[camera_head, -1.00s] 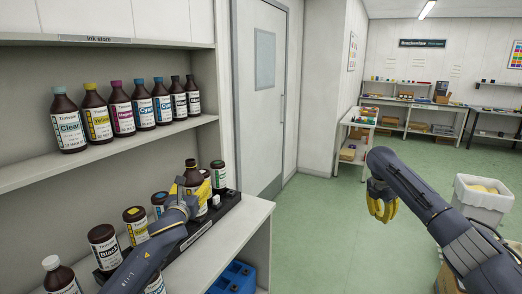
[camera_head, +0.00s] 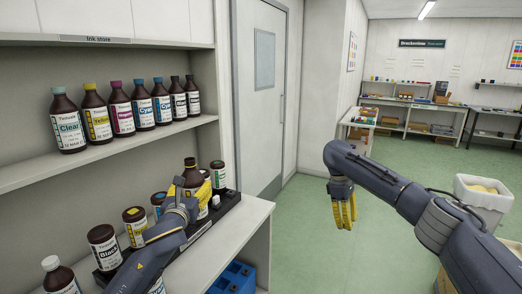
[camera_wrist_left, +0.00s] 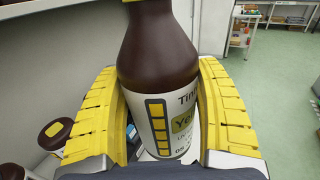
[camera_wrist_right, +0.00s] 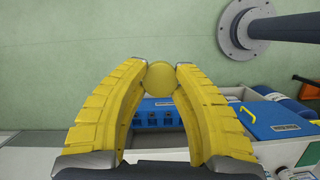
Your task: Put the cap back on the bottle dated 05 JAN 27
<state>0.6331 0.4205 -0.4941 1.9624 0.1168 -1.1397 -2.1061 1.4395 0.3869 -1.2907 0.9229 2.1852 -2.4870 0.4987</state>
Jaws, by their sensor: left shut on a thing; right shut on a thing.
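My left gripper (camera_head: 190,190) is shut around a brown bottle with a Yellow label (camera_wrist_left: 160,60), at the shelf in the head view. The bottle's brown neck (camera_head: 190,163) shows above the fingers with no coloured cap visible there. In the left wrist view its top is cut off and the date is only partly visible and not legible. My right gripper (camera_head: 343,215) is over the open floor, fingers pointing down, well to the right of the bottle. In the right wrist view its fingertips are shut on a round yellow cap (camera_wrist_right: 161,78).
More bottles, including one marked Black (camera_head: 104,247), stand around my left arm on the lower shelf. A row of capped bottles (camera_head: 121,107) stands on the upper shelf. A blue crate (camera_head: 234,277) is low beneath the lower shelf. Open floor (camera_head: 300,240) lies right of the shelf.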

